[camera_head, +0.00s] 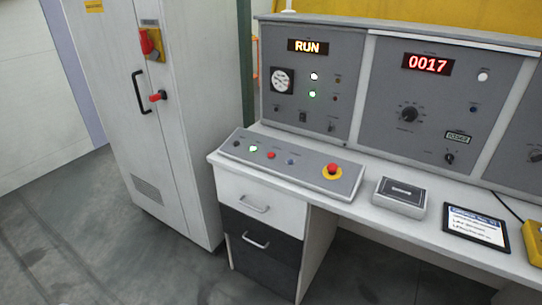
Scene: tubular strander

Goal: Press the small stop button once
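A sloped grey button panel (300,167) lies on the desk's left part. On it is a small red button (271,155), which looks like the small stop button; its label is too small to read. Left of it is a lit green button (253,148), and right of it a small blue button (291,162). A larger red mushroom button (332,169) on a yellow ring sits at the panel's right end. The display (308,46) reads RUN in lit letters. Neither of my grippers is in view.
A tall white cabinet (165,110) with a handle and red switches stands left of the desk. A grey box (400,196) and a tablet-like sheet (476,227) lie right of the panel. A counter display (428,64) reads 0017. Floor in front is clear.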

